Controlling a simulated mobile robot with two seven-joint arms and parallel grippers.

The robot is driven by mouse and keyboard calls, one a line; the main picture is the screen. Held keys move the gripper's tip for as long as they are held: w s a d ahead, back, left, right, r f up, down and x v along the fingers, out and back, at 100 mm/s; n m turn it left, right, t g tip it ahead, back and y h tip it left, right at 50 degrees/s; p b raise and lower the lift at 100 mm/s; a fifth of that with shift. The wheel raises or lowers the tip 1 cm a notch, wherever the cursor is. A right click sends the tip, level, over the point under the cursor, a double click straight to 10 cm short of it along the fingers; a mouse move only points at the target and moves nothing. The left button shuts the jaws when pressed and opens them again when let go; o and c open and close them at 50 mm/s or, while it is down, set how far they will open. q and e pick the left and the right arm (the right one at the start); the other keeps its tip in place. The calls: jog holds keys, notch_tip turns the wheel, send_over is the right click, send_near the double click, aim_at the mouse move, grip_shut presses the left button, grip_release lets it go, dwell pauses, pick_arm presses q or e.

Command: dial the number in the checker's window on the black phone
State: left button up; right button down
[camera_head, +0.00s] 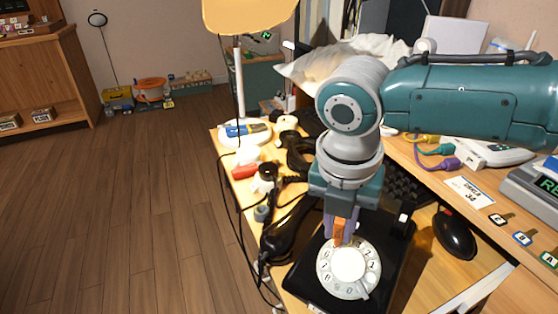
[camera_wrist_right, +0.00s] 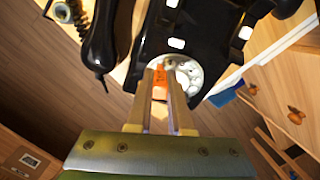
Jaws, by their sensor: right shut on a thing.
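The black phone (camera_head: 395,262) sits at the front of the desk, with a white rotary dial (camera_head: 349,268) whose digits show around a pale centre. Its black handset (camera_head: 288,232) lies to its left, off the cradle. My right gripper (camera_head: 341,232) points down at the dial's far edge, shut on a small orange piece (camera_head: 340,232). In the right wrist view the orange piece (camera_wrist_right: 160,84) sits between the fingers, over the dial (camera_wrist_right: 186,76); I cannot tell whether it touches. A grey device (camera_head: 535,190) with green lettering, perhaps the checker, is cut off at the right edge. My left gripper is out of view.
A black mouse (camera_head: 455,234) lies right of the phone, near a dark keyboard (camera_head: 405,190). A printed card (camera_head: 469,192) and small lettered tags (camera_head: 522,238) lie further right. A lamp (camera_head: 240,85) stands at the far left, with cables along the desk's left edge.

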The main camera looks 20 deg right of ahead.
jog(key=shift+d+r, duration=0.15)
jog(key=shift+d, duration=0.3)
jog(key=shift+s, duration=0.1)
jog(key=shift+s+d+r+p, duration=0.2)
jog(key=shift+d+p, duration=0.3)
jog(key=shift+p, duration=0.35)
jog(key=shift+s+d, duration=0.1)
jog(key=shift+s+d+r+p, duration=0.1)
jog(key=shift+s+d+p, duration=0.1)
jog(key=shift+p, duration=0.3)
jog(key=shift+s+d, duration=0.15)
jog(key=shift+s, duration=0.1)
